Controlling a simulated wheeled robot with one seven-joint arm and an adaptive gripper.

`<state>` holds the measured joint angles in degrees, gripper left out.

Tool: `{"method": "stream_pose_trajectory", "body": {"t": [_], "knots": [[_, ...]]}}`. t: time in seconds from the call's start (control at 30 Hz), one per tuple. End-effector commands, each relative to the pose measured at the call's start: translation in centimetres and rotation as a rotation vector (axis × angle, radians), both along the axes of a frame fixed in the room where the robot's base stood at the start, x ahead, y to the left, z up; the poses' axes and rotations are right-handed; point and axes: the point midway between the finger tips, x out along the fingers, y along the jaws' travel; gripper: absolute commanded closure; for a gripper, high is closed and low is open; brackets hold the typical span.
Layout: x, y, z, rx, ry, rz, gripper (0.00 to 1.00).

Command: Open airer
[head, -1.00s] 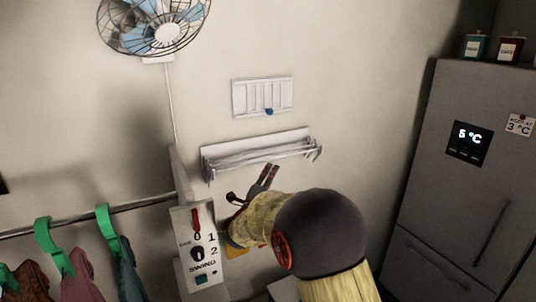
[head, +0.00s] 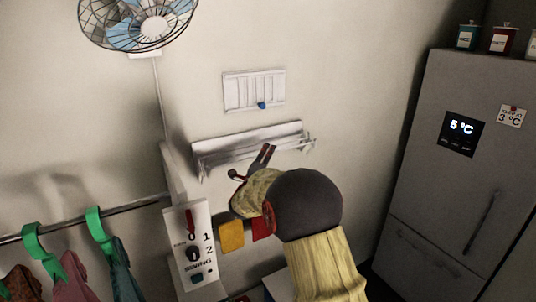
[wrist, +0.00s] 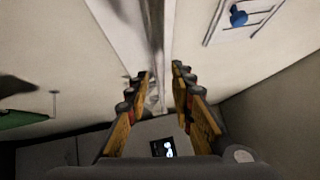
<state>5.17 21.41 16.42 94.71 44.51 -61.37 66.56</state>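The airer (head: 205,160) is a pale folded rack with thin rails, mounted on the wall below a small slatted panel. My gripper (head: 267,154) points up at its front rail from below, and its fingertips overlap the rack's lower edge in the head view. In the wrist view my gripper (wrist: 161,72) has its two orange-padded fingers spread apart. A pale strip, likely part of the airer (wrist: 157,50), runs down the picture into the gap between them. Whether either finger touches it I cannot tell.
A white control box (head: 193,245) with a red switch stands left of my arm. Clothes on green hangers (head: 100,238) hang at lower left. A fan (head: 140,22) is above and a grey fridge (head: 440,200) at right. The slatted panel (head: 254,90) has a blue knob.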

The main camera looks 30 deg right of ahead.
Motion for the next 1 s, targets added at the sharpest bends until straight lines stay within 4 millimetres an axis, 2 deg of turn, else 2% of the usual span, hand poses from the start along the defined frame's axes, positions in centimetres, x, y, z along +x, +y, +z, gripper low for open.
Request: {"method": "stream_pose_trajectory", "body": {"t": [0.17, 0.57, 1.0], "knots": [[-0.01, 0.01, 0.04, -0.001, -0.001, 0.000, 0.78], [-0.02, 0.03, 0.04, 0.000, 0.000, 0.000, 1.00], [-0.02, 0.04, -0.03, 0.001, 0.001, 0.000, 1.00]]}}
